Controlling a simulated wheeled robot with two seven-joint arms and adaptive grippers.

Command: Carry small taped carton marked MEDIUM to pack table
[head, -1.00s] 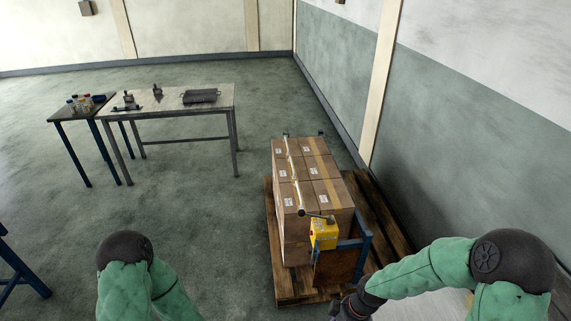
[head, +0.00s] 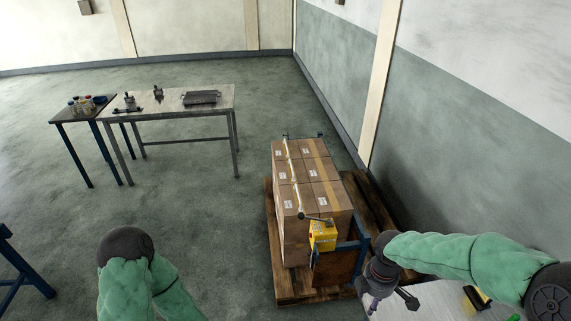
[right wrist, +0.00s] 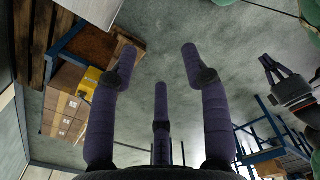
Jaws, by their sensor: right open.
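Several brown taped cartons (head: 300,170) with small white labels stand stacked on a wooden pallet (head: 290,294). The labels are too small to read, so I cannot tell whether one is marked MEDIUM. The stack also shows in the right wrist view (right wrist: 64,105). My right gripper (head: 392,303) is open and empty, in front of the pallet's right corner and apart from the cartons. Its spread fingers show in the right wrist view (right wrist: 160,62). My left gripper (right wrist: 272,68) shows at the right of that view, its jaws unclear. I cannot tell which table is the pack table.
A metal table (head: 165,104) with dark tools stands at the back left, beside a small dark table (head: 75,116) with bottles. A blue frame with a yellow box (head: 322,236) stands at the stack's near end. The floor between is clear. A wall runs along the right.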

